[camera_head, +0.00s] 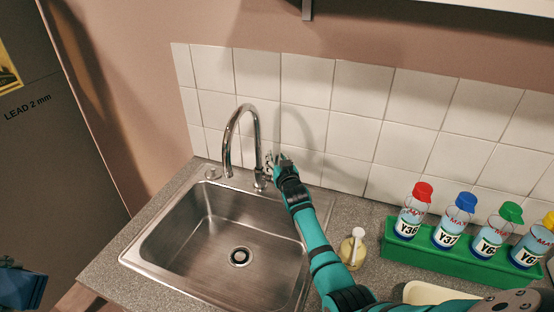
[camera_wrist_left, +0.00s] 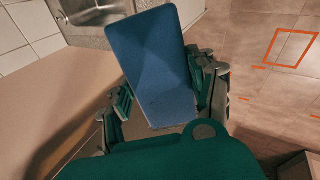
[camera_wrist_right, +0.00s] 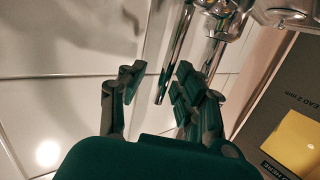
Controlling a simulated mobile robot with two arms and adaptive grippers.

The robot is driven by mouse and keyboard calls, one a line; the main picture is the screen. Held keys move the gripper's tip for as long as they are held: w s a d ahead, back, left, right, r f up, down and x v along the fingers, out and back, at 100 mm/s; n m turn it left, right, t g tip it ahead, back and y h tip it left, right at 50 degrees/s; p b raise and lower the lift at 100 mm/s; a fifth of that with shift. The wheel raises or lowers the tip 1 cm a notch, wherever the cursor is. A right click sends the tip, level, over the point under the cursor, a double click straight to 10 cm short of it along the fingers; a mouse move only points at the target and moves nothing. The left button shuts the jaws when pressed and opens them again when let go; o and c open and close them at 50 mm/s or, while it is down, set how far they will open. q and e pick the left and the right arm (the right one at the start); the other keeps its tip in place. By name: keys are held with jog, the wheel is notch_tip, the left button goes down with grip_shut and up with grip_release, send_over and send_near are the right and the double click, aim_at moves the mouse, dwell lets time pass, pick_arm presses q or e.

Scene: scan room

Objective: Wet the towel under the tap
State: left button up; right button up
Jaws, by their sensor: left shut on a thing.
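The chrome tap (camera_head: 228,140) rises at the back of the steel sink (camera_head: 142,255); no water shows from its spout. My right gripper (camera_head: 280,160) is just right of the tap, by its handle. In the right wrist view, my right gripper (camera_wrist_right: 155,80) has its fingers apart, with a thin chrome bar (camera_wrist_right: 174,55) in front of and between them; I see no contact. My left gripper (camera_wrist_left: 163,85) is shut on the folded blue towel (camera_wrist_left: 150,55). The towel also shows at the lower left edge of the head view (camera_head: 22,288), left of the sink and outside it.
A soap bottle (camera_head: 353,248) stands right of the sink, beside my right arm. A green rack (camera_head: 440,262) with several capped bottles stands farther right. A pale dish (camera_head: 430,293) is partly hidden by my arm. White tiles (camera_head: 305,80) close off the back. The basin is empty.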

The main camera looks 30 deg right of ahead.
jog(key=shift+s+a, duration=0.2)
jog(key=shift+s, duration=0.25)
jog(key=v, duration=1.1)
jog(key=shift+r, duration=0.15)
